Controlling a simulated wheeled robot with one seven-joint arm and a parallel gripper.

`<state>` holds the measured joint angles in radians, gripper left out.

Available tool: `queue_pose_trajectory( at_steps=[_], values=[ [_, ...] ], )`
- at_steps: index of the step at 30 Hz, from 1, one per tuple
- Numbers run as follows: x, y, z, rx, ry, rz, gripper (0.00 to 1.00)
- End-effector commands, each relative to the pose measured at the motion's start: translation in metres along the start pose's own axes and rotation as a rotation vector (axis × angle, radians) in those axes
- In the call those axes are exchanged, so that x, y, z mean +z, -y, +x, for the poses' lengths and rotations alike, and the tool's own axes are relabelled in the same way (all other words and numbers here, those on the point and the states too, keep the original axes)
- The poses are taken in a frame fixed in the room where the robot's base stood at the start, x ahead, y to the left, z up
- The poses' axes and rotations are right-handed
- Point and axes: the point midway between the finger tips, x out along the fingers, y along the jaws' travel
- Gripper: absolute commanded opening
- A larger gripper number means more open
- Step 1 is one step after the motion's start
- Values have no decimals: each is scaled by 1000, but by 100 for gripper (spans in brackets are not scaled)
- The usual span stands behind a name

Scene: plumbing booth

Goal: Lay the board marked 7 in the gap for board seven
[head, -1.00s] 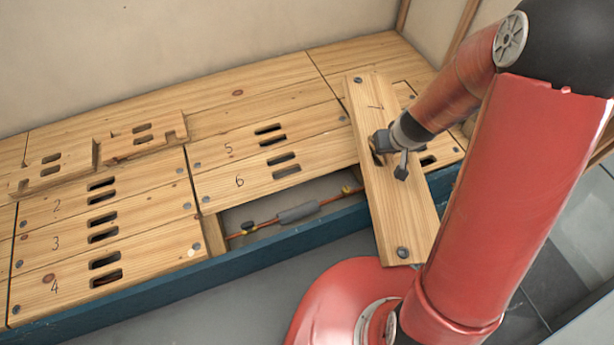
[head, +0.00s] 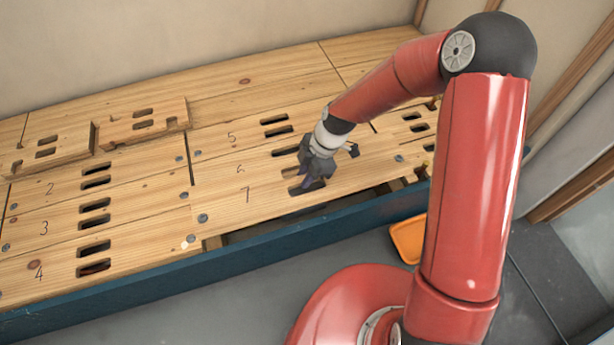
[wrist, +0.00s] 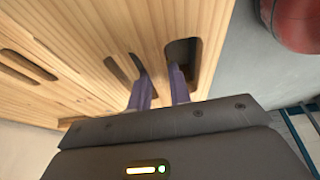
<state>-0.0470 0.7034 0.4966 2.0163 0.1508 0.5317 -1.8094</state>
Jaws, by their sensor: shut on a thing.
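The board marked 7 (head: 240,204) lies lengthwise along the row in the head view, parallel to the board marked 6 (head: 222,174). It overlaps the front part of board 6. The gap for board seven (head: 290,225) shows as a dark strip between the board's front edge and the blue front rail. My gripper (head: 308,183) is shut on the board at its hand slots. In the wrist view its two purple fingers (wrist: 160,90) reach into the slots, with wood between them. Whether the board touches its supports is hidden.
The blue front rail (head: 130,293) runs along the row. Boards marked 2, 3 and 4 (head: 60,265) lie to the left. Two notched boards (head: 145,122) rest on top at the back left. An orange tray (head: 409,238) is on the floor at right.

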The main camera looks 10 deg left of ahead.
Motion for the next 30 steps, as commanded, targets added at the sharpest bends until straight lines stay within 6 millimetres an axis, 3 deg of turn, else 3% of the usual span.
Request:
queue_pose_trajectory(
  at_steps=[26,30],
  values=[
    [20,0,49,1,0,1,0],
    [20,0,47,2,0,1,0]
  ],
)
